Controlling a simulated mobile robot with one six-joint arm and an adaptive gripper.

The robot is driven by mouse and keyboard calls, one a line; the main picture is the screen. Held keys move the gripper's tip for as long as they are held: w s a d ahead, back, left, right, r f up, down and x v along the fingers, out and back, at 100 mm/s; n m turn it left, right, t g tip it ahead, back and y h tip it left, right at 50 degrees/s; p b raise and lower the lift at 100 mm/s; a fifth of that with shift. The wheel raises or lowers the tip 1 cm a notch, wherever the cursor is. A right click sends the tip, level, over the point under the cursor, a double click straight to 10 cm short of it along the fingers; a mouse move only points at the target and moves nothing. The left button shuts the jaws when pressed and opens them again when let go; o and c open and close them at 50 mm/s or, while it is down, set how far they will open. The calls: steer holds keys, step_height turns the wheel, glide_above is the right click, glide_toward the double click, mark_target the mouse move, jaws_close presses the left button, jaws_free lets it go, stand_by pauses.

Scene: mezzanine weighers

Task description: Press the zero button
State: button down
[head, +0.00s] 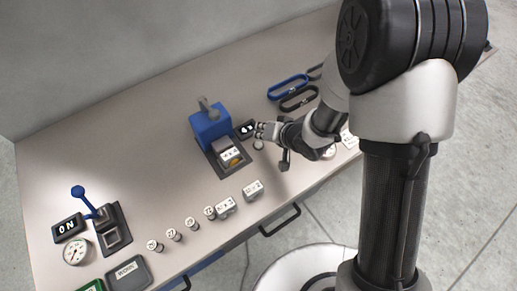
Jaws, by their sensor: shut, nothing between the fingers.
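My gripper (261,130) is shut and empty, above the table just right of a small dark display (246,129) with white characters. A small round light button (258,144) sits on the table just below the fingertips in the picture. It may be the zero button, but I cannot read any label on it. I cannot tell how high the fingertips are, and they appear apart from the button. A blue weigher-like device (209,128) with a grey top and a labelled front pan stands left of the display.
A lever unit (110,230), a second display (67,228) and a round gauge (76,252) stand at the left. Several small labelled cylinders (191,224) and white labelled blocks (253,190) line the front. Blue and black loops (288,88) lie behind my gripper.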

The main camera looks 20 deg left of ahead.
mark_target(261, 143)
steer(key=shift+f+b, duration=0.45)
steer(key=shift+f, duration=0.65)
steer(key=shift+f, duration=0.1)
stand_by(0.5)
steer(key=shift+f, duration=0.3)
steer(key=shift+f+b, duration=0.5)
stand_by(0.5)
steer(key=shift+r, duration=0.1)
steer(key=shift+r+p, duration=0.8)
steer(key=shift+p, duration=0.05)
step_height(261, 143, up, 5)
steer(key=p, duration=0.5)
steer(key=shift+r, duration=0.1)
